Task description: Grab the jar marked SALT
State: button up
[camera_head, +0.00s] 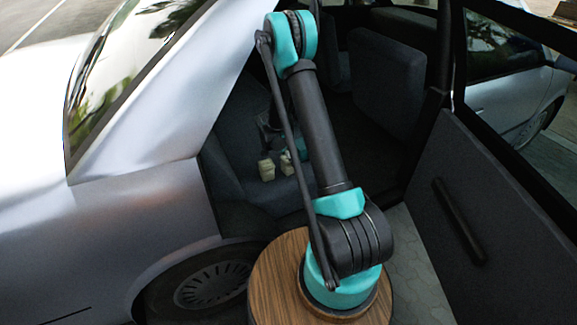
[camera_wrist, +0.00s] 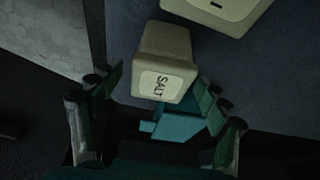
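My gripper (camera_wrist: 157,86) is open. Its fingers show to the left and right of the jar's labelled end, with dark gaps between; I see no clear contact. A second pale jar (camera_wrist: 222,8) is cut off at the top edge, its label mostly out of view. In the head view two small pale jars (camera_head: 266,170) sit on the dark car seat, just below my dark wrist; I cannot tell which is marked SALT.
The car seat (camera_head: 240,145) is inside an open car door frame. The open door panel (camera_head: 465,215) stands at the right and the silver car body (camera_head: 150,220) at the left. A teal part (camera_wrist: 185,128) shows below the jar in the wrist view; I cannot tell what it is.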

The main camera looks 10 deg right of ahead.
jog(key=c, duration=1.4)
jog(key=shift+r, duration=0.15)
